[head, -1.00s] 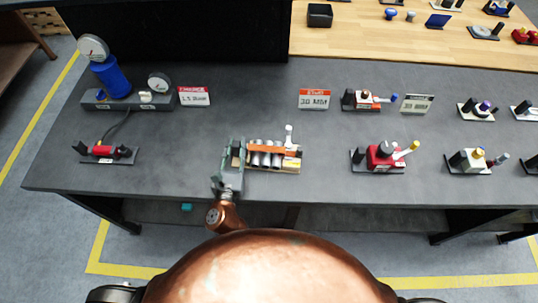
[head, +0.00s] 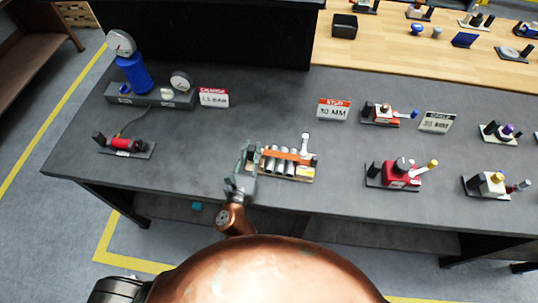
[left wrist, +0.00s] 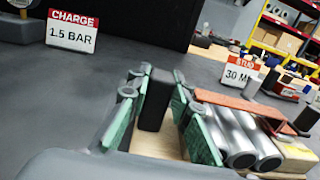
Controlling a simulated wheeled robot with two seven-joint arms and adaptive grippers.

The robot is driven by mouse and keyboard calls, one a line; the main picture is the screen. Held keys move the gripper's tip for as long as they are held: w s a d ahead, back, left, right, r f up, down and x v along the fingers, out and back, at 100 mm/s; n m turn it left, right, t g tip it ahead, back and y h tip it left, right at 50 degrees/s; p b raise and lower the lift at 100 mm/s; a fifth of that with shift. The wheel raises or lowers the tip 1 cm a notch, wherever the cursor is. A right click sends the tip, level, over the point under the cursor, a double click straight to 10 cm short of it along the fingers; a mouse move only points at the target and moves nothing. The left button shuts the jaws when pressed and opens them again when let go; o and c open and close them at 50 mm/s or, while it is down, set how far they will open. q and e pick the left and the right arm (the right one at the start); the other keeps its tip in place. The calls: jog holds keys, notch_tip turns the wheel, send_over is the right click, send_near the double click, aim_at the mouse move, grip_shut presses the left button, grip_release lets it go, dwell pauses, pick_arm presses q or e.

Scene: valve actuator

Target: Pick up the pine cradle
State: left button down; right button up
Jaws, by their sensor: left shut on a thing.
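The pine cradle (head: 301,178) is a pale wooden base carrying several silver cylinders under an orange-red bar, near the front edge of the grey bench. A white peg stands at its right end. In the left wrist view its pale base (left wrist: 155,144) shows with a dark upright post on it. My left gripper (head: 246,160) is at the cradle's left end. Its green-padded fingers (left wrist: 157,98) are shut on the cradle, one on each side of the dark post. I cannot tell whether the base is clear of the bench. My right gripper is not in view.
A blue cylinder with gauges (head: 135,75) and a red fixture (head: 125,144) stand at the left. Signs reading "CHARGE 1.5 BAR" (head: 214,97) and "STUD 30 MM" (head: 334,109) stand behind. A red valve fixture (head: 400,175) is to the right. The bench around the cradle is clear.

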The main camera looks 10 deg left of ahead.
pick_arm(q)
notch_tip(320, 180, up, 9)
jog(key=shift+f, duration=4.5)
jog(key=shift+f, duration=0.15)
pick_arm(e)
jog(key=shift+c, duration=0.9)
